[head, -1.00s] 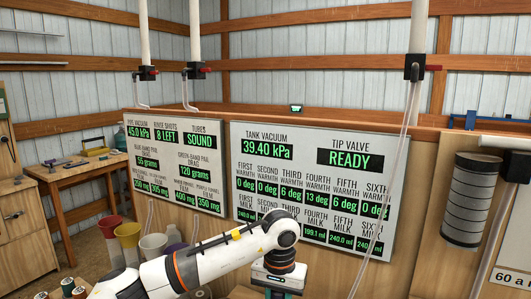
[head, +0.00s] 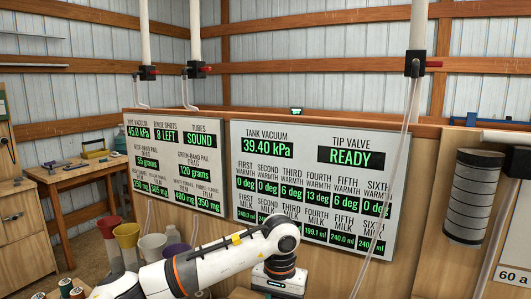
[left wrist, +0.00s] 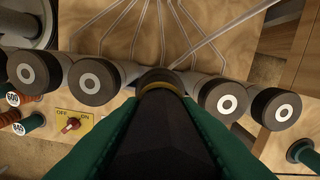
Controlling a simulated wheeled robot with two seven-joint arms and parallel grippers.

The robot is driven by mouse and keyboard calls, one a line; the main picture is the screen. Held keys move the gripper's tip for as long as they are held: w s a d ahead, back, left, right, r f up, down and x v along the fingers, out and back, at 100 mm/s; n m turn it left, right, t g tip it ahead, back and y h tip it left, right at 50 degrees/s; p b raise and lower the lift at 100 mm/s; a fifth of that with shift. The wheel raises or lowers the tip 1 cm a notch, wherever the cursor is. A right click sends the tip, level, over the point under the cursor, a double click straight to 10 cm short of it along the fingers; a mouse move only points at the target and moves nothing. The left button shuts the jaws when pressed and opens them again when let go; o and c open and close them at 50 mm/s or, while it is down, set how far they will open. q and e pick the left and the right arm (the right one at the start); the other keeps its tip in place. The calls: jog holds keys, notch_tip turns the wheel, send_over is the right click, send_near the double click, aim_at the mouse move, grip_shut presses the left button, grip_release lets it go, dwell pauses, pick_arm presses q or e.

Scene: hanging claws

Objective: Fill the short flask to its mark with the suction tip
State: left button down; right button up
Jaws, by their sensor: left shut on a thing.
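My left gripper (left wrist: 158,112) has green fingers in the left wrist view, on both sides of a dark cylinder (left wrist: 155,140) with a brass-coloured ring at its far end. It is shut on this cylinder; I cannot tell if it is the suction tip. The board (head: 311,190) reads TIP VALVE READY and TANK VACUUM 39.40 kPa; fourth milk reads 199.1 ml. I cannot make out the short flask. My right gripper is not in view.
Dark-ended cylinders with pale discs (left wrist: 95,80) stand on both sides of the held cylinder, close by. A yellow ON/OFF plate with a red knob (left wrist: 71,124) lies to the left. Coloured cups (head: 127,236) stand left of my arm. A hose (head: 398,170) hangs before the board.

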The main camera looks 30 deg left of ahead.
pick_arm(q)
jog(key=shift+r, duration=0.1)
dwell(0.5)
jog(key=shift+r+p, duration=1.05)
jog(key=shift+r, duration=0.9)
jog(key=shift+s+d+f, duration=0.1)
jog(key=shift+s+f, duration=0.05)
jog(key=s+d+f+m, duration=0.1)
jog(key=s+d+f, duration=0.2)
jog(key=s, duration=0.4)
jog(key=s+d+f+m, duration=0.1)
jog(key=s+d+f, duration=0.2)
jog(key=s, duration=0.4)
jog(key=shift+s+d+f, duration=0.25)
jog(key=shift+s+f, duration=0.05)
jog(key=shift+s, duration=0.1)
